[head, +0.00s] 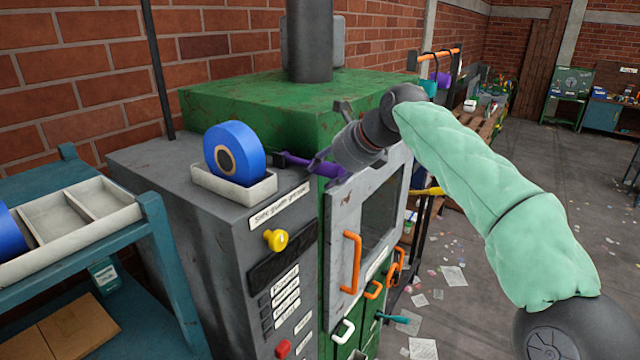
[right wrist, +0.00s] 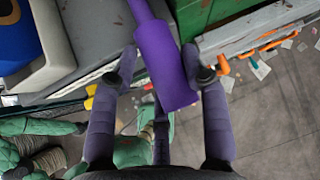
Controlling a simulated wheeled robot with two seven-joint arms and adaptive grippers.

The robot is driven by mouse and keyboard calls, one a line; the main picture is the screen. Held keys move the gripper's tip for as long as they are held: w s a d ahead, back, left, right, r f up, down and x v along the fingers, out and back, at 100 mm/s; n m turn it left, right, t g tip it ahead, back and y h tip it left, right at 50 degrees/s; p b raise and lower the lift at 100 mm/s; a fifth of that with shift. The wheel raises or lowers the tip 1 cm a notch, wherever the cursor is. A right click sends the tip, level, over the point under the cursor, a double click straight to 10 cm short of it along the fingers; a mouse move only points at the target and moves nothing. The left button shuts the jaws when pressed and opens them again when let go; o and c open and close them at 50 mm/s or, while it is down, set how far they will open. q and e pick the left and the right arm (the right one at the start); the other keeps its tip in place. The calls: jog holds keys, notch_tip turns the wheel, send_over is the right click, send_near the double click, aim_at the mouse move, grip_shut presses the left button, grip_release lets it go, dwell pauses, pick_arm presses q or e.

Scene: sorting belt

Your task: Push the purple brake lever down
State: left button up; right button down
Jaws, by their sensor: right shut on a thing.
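The purple brake lever (head: 298,160) sticks out at the front of the green and grey machine, beside the blue roll. It is close to level in the head view, and its outer end is partly covered by my gripper. In the right wrist view its thick purple handle (right wrist: 166,66) lies between my two fingers. My right gripper (head: 322,166) is shut on the handle from the front right. My left gripper is in neither view.
A blue roll (head: 235,152) stands in a white tray (head: 232,189) on the grey cabinet (head: 220,240). An orange door handle (head: 351,262) and a yellow knob (head: 276,240) are below the lever. A teal shelf (head: 165,250) stands at left. The floor at right is open, with scattered papers.

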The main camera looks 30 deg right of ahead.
jog(key=shift+w+a+f+t+y+b, duration=0.1)
jog(key=shift+f+t+y+b, duration=0.15)
jog(key=shift+f+t+b, duration=1.1)
jog(key=shift+w+f+y+b, duration=0.15)
jog(key=shift+f+b, duration=0.35)
jog(key=shift+b, duration=1.85)
jog(key=shift+a+f+t+y+b, duration=0.1)
jog(key=shift+f+t+y+b, duration=0.2)
jog(key=shift+f+t+b, duration=1.05)
jog(key=shift+w+r+g+b, duration=0.15)
jog(key=shift+r+g+b, duration=0.2)
jog(key=shift+b, duration=0.9)
jog(key=shift+f, duration=0.15)
jog(key=c, duration=0.6)
grip_release()
jog(key=shift+w, duration=0.1)
jog(key=shift+s, duration=0.2)
jog(key=shift+s+d+r, duration=0.1)
jog(key=shift+s+r, duration=0.1)
jog(key=shift+r, duration=0.1)
jog(key=v, duration=1.1)
jog(key=shift+s, duration=0.15)
